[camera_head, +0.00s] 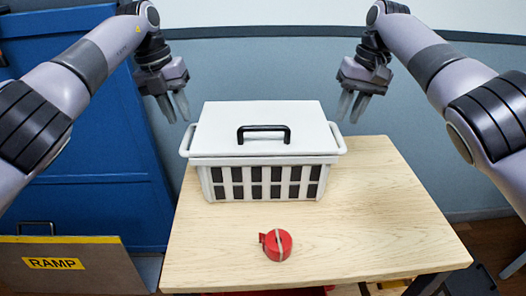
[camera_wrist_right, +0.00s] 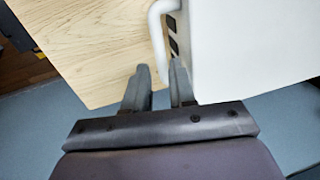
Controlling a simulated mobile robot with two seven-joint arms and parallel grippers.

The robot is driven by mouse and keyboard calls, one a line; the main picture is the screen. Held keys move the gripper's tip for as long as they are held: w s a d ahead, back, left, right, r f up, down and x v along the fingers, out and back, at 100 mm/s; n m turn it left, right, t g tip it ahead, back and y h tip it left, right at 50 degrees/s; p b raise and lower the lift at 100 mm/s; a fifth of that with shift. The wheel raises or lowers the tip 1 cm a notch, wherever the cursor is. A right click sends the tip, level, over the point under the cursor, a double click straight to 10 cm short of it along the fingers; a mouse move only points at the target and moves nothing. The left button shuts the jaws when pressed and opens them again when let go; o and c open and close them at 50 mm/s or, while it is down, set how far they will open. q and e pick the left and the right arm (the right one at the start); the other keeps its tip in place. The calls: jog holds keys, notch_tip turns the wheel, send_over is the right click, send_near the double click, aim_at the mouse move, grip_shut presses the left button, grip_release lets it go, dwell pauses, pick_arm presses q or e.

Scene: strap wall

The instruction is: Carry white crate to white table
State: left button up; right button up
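The white crate (camera_head: 265,172) stands on a light wooden table (camera_head: 400,230). It has a closed white lid with a black handle, slotted sides and a white bar handle at each end. My left gripper (camera_head: 174,108) is open and empty, above and beside the crate's left end. My right gripper (camera_head: 351,108) is open, above and beside the right end. In the right wrist view, my right gripper (camera_wrist_right: 157,80) has its fingers apart near the crate's white end handle (camera_wrist_right: 158,35); I cannot tell whether they touch it. No white table is visible.
A red strap roll (camera_head: 277,245) lies on the table in front of the crate. A blue panel (camera_head: 95,160) stands at the left, with a board labelled RAMP (camera_head: 65,264) below it. A blue-grey wall is behind. The table's right side is clear.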

aim_at(187, 134)
pick_arm(q)
jog(key=shift+s, duration=0.1)
pick_arm(e)
jog(key=shift+s, duration=0.15)
pick_arm(q)
jog(key=shift+f, duration=0.1)
